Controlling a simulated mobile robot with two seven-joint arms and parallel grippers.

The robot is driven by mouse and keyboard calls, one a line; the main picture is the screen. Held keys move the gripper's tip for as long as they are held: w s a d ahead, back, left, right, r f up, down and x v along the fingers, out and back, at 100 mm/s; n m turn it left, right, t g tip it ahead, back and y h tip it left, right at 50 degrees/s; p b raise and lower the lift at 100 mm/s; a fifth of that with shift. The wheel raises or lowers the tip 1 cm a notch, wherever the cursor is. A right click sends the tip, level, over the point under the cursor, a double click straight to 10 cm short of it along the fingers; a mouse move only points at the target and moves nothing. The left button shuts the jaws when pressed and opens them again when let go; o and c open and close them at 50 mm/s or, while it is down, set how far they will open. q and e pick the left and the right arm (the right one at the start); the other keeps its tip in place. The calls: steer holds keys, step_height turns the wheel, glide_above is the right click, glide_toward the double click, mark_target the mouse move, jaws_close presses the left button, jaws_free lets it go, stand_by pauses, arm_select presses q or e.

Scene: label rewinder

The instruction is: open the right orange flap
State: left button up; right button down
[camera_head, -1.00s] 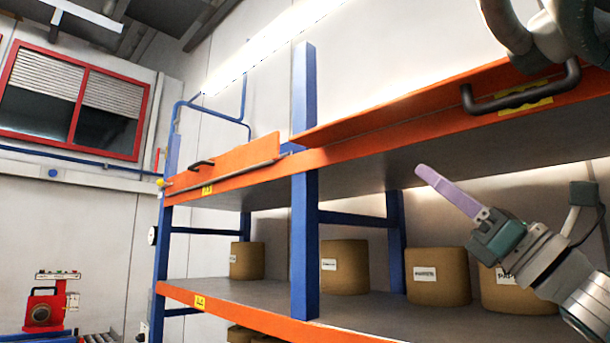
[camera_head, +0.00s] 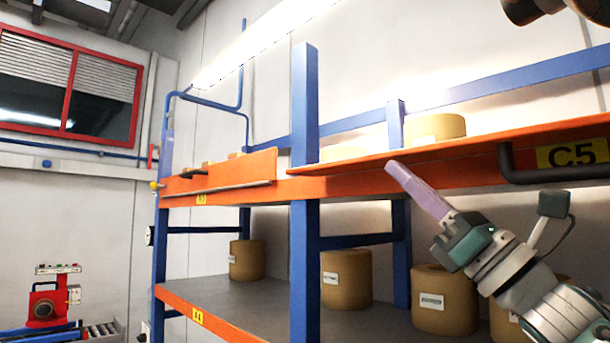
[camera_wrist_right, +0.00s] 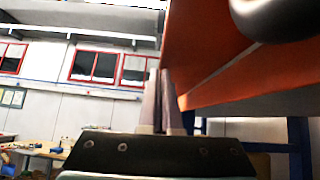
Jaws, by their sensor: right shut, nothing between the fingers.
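The right orange flap (camera_head: 470,141) runs along the upper shelf front at the right. It looks thin and seems tilted, but its exact angle is hard to tell. Its black handle (camera_head: 555,168) sits near a yellow C5 label. My right gripper (camera_head: 395,170) is shut and empty, its pale purple fingers pointing up and left at the flap's lower front edge. In the right wrist view, the fingers (camera_wrist_right: 164,100) are close beside the orange flap (camera_wrist_right: 212,50), with the dark handle (camera_wrist_right: 275,15) at the top right. I cannot tell whether they touch it.
The left orange flap (camera_head: 228,172) stands upright beyond a blue post (camera_head: 304,110). Brown rolls (camera_head: 345,278) stand on the lower shelf, another (camera_head: 436,127) on the upper one. A red machine (camera_head: 45,306) stands at the far left.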

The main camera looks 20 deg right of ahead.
stand_by(0.3)
steer(key=shift+s+a+r+m+t+h, duration=0.1)
steer(key=shift+r+m+t+h, duration=0.2)
steer(key=shift+m+h, duration=0.55)
steer(key=shift+a+r+m+t+h, duration=0.1)
steer(key=shift+r+m+t+h, duration=0.15)
steer(key=shift+m+h, duration=0.55)
steer(key=shift+s+a+r+m+t+h, duration=0.1)
steer(key=shift+r+m+t+h, duration=0.2)
steer(key=shift+m+h, duration=0.5)
steer(key=shift+f, duration=0.1)
